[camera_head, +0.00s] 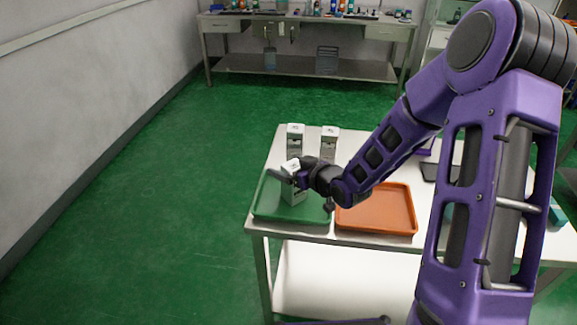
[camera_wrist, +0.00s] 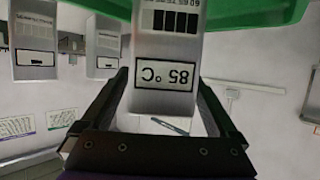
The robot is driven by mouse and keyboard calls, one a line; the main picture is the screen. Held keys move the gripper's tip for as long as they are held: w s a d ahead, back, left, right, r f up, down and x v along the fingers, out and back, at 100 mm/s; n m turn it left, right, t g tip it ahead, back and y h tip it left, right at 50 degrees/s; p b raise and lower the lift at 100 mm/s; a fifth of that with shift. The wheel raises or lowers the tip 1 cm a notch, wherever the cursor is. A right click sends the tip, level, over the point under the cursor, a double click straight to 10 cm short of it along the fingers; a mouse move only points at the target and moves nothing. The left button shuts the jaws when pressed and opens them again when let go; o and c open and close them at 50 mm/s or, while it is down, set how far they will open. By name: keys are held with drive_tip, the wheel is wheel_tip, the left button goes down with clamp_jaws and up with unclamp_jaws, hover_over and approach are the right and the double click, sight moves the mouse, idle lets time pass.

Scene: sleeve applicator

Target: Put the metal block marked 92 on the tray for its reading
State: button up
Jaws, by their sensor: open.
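A pale grey metal block (camera_head: 293,192) stands upright in the green tray (camera_head: 262,208), near its middle; I cannot tell for certain that its base touches. My gripper (camera_head: 291,175) is open, with its fingers around the block's upper part. In the wrist view the block (camera_wrist: 166,100) lies between the two fingers and shows an upside-down temperature label that seems to read 85 °C. Two similar blocks, a left one (camera_head: 295,141) and a right one (camera_head: 329,144), stand on the table behind the tray. The marks on the tops are too small to read, so I cannot tell which is 92.
An empty orange tray (camera_head: 378,210) lies right of the green one on the white table (camera_head: 365,165). My arm passes over the table's right part, where a dark flat item (camera_head: 437,172) lies. A far workbench (camera_head: 300,17) holds bottles and tools. Green floor is clear at left.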

drive_tip(key=shift+r, duration=0.2)
drive_tip(key=p+v, duration=0.1)
drive_tip(key=v, duration=1.1)
drive_tip(key=shift+p, duration=0.35)
drive_tip(key=shift+f, duration=0.1)
